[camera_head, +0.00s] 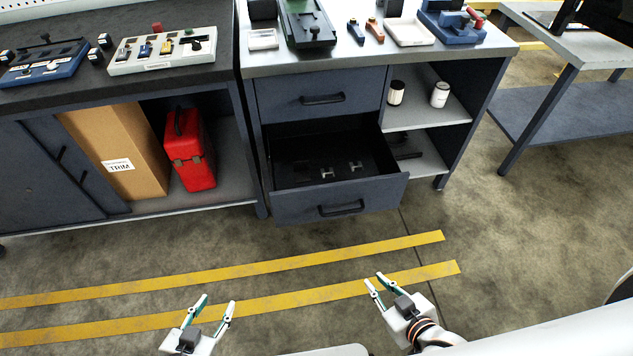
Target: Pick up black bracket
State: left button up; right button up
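No black bracket can be made out for certain. The lower drawer (281,208) of the middle cabinet is pulled open. In its dark inside lie two small silvery pieces (327,173) (355,166) and some dark shapes that are hard to tell apart. A dark flat object (405,152) also lies on the lower open shelf beside the drawer. My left gripper (216,302) is open and empty at the bottom, left of the drawer. My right gripper (374,280) is open and empty, below and in front of the drawer's right part. Both are apart from the cabinet.
A closed drawer (287,97) sits above the open one. The worktop (350,60) holds trays, tools and a blue fixture (450,25). Two small containers (396,93) (440,95) stand on the upper shelf. A red case (190,150) and cardboard box (115,145) stand left. The striped floor in front is clear.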

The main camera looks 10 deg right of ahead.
aim_at(302, 172)
jog(key=i+j, duration=0.1)
jog(key=j, duration=0.4)
jog(key=i+j, duration=0.1)
jog(key=j, duration=0.4)
jog(key=i+j, duration=0.1)
jog(key=j, duration=0.45)
